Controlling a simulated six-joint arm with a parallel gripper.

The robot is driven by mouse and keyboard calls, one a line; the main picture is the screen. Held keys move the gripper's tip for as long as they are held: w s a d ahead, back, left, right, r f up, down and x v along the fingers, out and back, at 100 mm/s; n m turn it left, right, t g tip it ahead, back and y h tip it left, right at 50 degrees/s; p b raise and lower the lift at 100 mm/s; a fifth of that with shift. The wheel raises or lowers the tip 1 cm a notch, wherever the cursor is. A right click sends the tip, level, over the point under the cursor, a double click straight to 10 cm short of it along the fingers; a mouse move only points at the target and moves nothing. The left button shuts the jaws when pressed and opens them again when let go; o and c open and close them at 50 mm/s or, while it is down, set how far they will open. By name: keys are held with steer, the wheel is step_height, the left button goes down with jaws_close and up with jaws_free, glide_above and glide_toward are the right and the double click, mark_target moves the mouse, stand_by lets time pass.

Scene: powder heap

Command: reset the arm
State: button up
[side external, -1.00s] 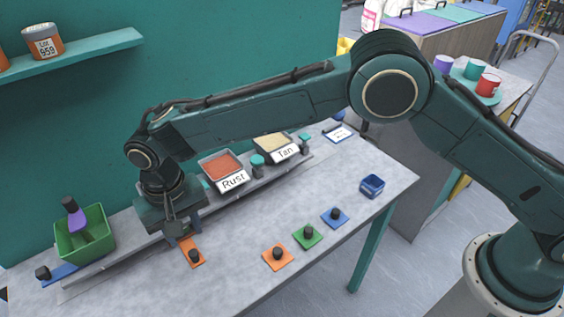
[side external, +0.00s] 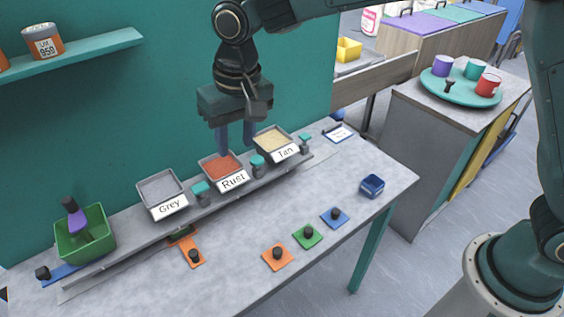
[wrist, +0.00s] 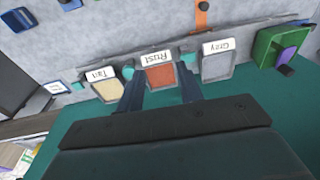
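My gripper (side external: 235,136) hangs in the air above the tray labelled Rust, fingers pointing down. Its two fingers stand apart with nothing between them. In the wrist view the fingers (wrist: 160,92) frame the Rust tray (wrist: 160,77) from above, with a clear gap. In the side view the Rust tray (side external: 213,162) holds reddish powder and is partly hidden behind the fingers. The Tan tray (side external: 262,138) holds pale powder, and the Grey tray (side external: 148,186) holds grey contents.
A green bin (side external: 68,249) with a purple-handled tool (side external: 75,216) stands at the left. Orange (side external: 277,257), green (side external: 307,236) and blue (side external: 335,218) pads with black knobs lie in front. A blue box (side external: 372,186) sits near the right edge. A shelf (side external: 90,53) is on the wall.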

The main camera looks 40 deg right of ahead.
steer(key=s+d+r+t, duration=0.1)
steer(key=s+d+r, duration=0.4)
steer(key=d, duration=0.4)
steer(key=s+d+r+t, duration=0.1)
steer(key=s+d+r, duration=0.4)
steer(key=d, duration=0.3)
steer(key=s+d+f+t, duration=0.1)
steer(key=s+d, duration=0.4)
steer(key=s, duration=0.3)
steer(key=s+d+f+t, duration=0.1)
steer(key=s+d, duration=0.4)
steer(key=s, duration=0.3)
steer(key=shift+s+d+f+h, duration=0.2)
steer(key=shift+s+d+h, duration=0.2)
